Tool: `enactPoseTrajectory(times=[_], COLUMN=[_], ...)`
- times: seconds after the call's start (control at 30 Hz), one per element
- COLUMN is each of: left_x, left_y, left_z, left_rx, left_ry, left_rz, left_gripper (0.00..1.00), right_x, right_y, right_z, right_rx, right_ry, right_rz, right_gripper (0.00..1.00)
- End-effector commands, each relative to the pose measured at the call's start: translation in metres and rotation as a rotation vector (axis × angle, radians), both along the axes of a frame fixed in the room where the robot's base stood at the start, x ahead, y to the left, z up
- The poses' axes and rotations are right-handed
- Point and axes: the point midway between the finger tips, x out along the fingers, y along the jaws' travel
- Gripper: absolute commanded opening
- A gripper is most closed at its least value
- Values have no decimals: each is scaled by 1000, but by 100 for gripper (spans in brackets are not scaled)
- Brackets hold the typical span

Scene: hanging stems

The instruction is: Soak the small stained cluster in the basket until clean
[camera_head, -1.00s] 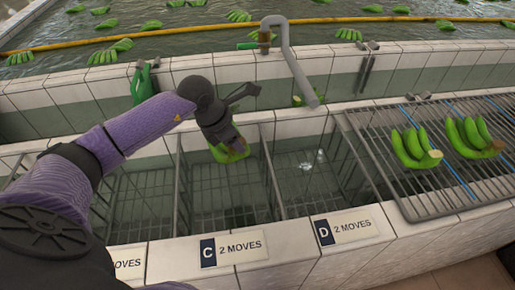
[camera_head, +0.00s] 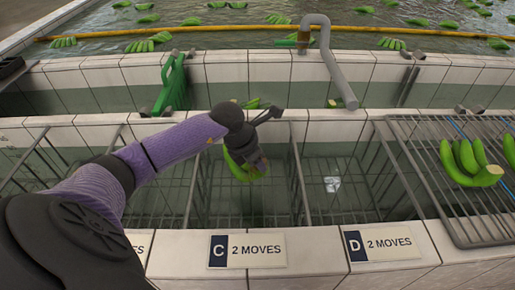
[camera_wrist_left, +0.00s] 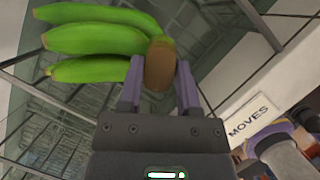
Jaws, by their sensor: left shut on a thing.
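My left gripper (camera_head: 258,164) is shut on the brown crown of a small green banana cluster (camera_head: 237,168). It holds the cluster over the wire basket (camera_head: 225,208) behind sign C (camera_head: 247,250). In the left wrist view the cluster (camera_wrist_left: 95,40) points left from the gripper (camera_wrist_left: 158,75), with its brown crown between the fingers. The visible fruit looks mostly plain green; I cannot make out stains. Whether the cluster touches the water I cannot tell. My right gripper is not in view.
Sign D (camera_head: 390,243) marks the bay to the right. A wire rack (camera_head: 425,150) with green clusters (camera_head: 466,163) stands further right. A grey bent pipe (camera_head: 335,62) and a green object (camera_head: 172,85) are behind. A large pool with floating bananas lies at the back.

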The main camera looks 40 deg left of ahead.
Motion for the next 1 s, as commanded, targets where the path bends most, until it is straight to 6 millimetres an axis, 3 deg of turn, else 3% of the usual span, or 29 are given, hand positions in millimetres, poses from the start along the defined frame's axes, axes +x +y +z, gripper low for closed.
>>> enactPoseTrajectory(times=[0.03,0.7,1.0], left_x=[0,0,0], left_y=[0,0,0], left_z=[-13,-116,-139], left_rx=[0,1,1], left_ry=[-1,0,-1], left_rz=[0,-2,-1], left_gripper=[0,0,0], right_x=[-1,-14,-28], right_y=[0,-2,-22], right_z=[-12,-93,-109], right_rx=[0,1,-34], right_ry=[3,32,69], right_rz=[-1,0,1], right_gripper=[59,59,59])
